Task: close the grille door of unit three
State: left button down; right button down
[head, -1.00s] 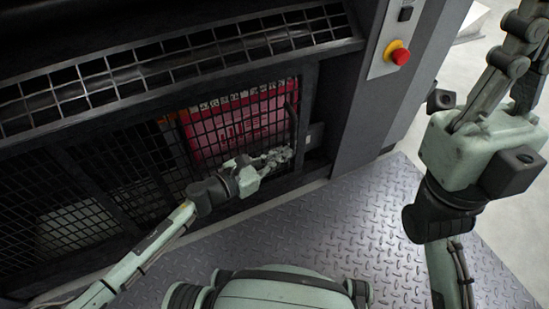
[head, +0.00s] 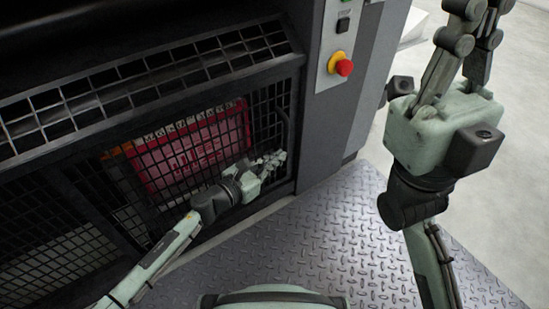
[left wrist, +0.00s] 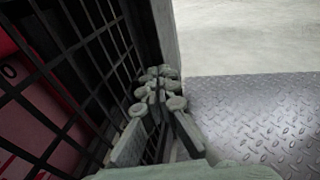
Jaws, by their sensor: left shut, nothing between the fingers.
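The black grille door (head: 262,105) stands low in the dark unit, in front of a red panel (head: 190,148) that shows through its mesh. A dark upright handle (head: 285,128) is near the door's right edge. The door looks flush or nearly flush with the frame; I cannot tell if a small gap remains. My left gripper (head: 272,163) is shut and empty, at the door's lower right, just below the handle. In the left wrist view its fingers (left wrist: 158,85) lie close along the mesh; contact is unclear. My right gripper (head: 472,30) is raised at upper right, away from the door, its fingertips unclear.
A red stop button (head: 343,67) on a yellow base sits on the grey post right of the door. A slanted grating (head: 150,75) runs above it. The tread-plate floor (head: 310,235) in front is clear, with pale floor (head: 390,120) beyond to the right.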

pick_arm(q)
jog(key=shift+w+d+r, duration=0.15)
jog(key=shift+d+r, duration=0.05)
jog(key=v, duration=1.2)
jog(key=shift+a, duration=0.25)
